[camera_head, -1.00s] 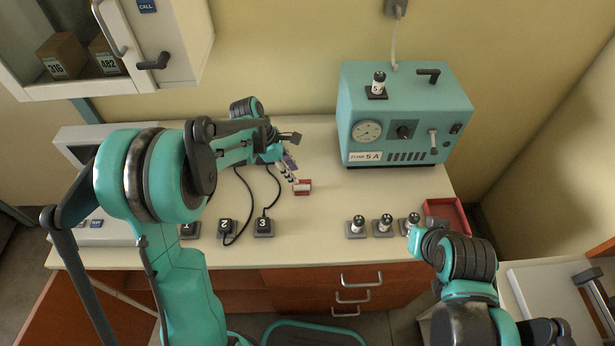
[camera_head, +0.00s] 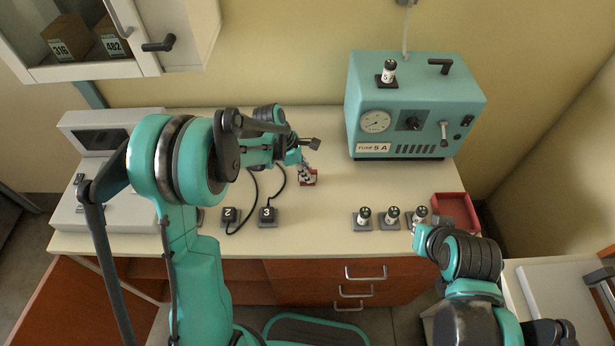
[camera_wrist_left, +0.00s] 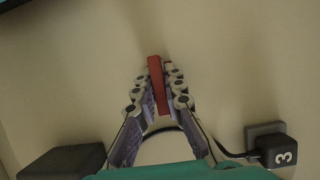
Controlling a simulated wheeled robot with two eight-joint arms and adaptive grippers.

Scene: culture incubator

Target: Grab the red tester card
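The red tester card (camera_head: 313,182) is on the table, mostly covered by my left gripper (camera_head: 306,170) in the head view. In the left wrist view the card (camera_wrist_left: 156,75) stands as a narrow red strip between the two fingers of my left gripper (camera_wrist_left: 156,82). The finger pads lie close along both of its sides; I cannot tell whether they press on it. My right arm comes in at the lower right of the head view, and its gripper end (camera_head: 424,238) is by the rightmost small cylinder, its fingers not clear.
Black blocks numbered 2 (camera_head: 230,216) and 3 (camera_head: 268,215) with cables lie left of the card. Several labelled cylinders on dark bases, including one (camera_head: 364,214), stand near the front edge. A red tray (camera_head: 466,198) is at right. A teal machine (camera_head: 415,95) stands behind.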

